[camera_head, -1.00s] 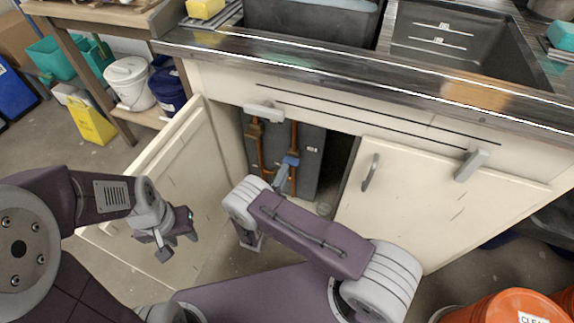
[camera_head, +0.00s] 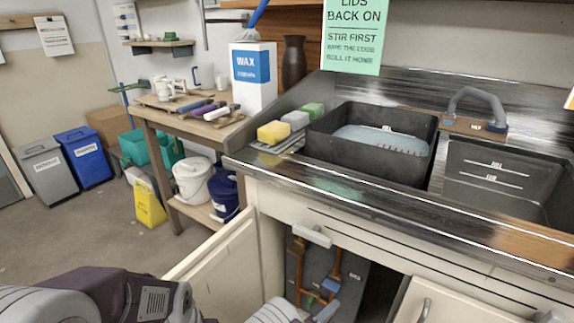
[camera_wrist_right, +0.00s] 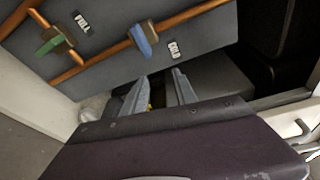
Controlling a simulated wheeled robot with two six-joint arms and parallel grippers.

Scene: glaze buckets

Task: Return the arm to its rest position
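My right arm is the one reaching into the open cabinet under the sink. In the head view my right gripper (camera_head: 325,313) is low at the bottom edge, just below the blue valve handle (camera_head: 331,285). In the right wrist view its two grey fingers (camera_wrist_right: 160,82) are apart with nothing between them. They are short of the grey panel with copper pipes; the blue handle (camera_wrist_right: 143,40) by the COLD label is ahead of them. My left arm shows at the bottom left of the head view, its gripper below the frame.
The left cabinet door (camera_head: 222,262) stands open beside my arms. The right door (camera_head: 455,302) borders the opening. A steel counter edge (camera_head: 390,222) runs above. A green valve handle (camera_wrist_right: 50,45) is on another pipe.

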